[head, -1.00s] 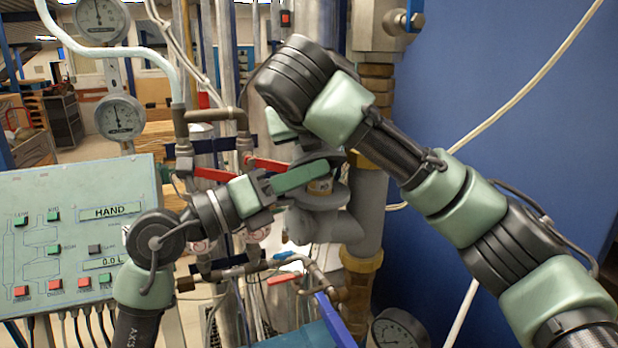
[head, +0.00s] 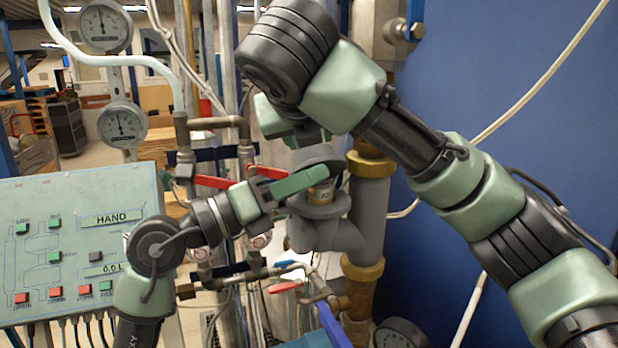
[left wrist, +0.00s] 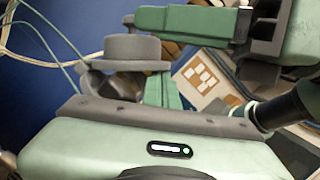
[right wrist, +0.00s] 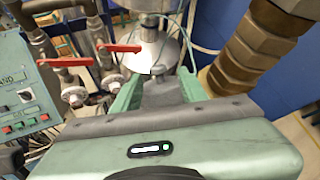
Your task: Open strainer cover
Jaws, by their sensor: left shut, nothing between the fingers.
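The grey strainer (head: 325,230) stands on the pipework in the middle of the head view. Its dark round cover (head: 318,164) is raised at a tilt above the round flange (head: 322,208), with a labelled cylinder showing in the gap. My left gripper (head: 318,176) is shut and empty, its fingertips at the cover's underside; whether they touch is unclear. A grey round part (left wrist: 132,48) shows beside its fingers (left wrist: 158,88) in the left wrist view. My right gripper (head: 285,120) is above the cover. In the right wrist view its fingers (right wrist: 158,88) are apart, with a dark grey part between them.
A control panel (head: 80,240) stands at left, below pressure gauges (head: 122,124). Red valve handles (head: 215,181), a blue lever (head: 333,325) and pipes crowd around the strainer. A blue wall (head: 490,80) lies behind my right arm.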

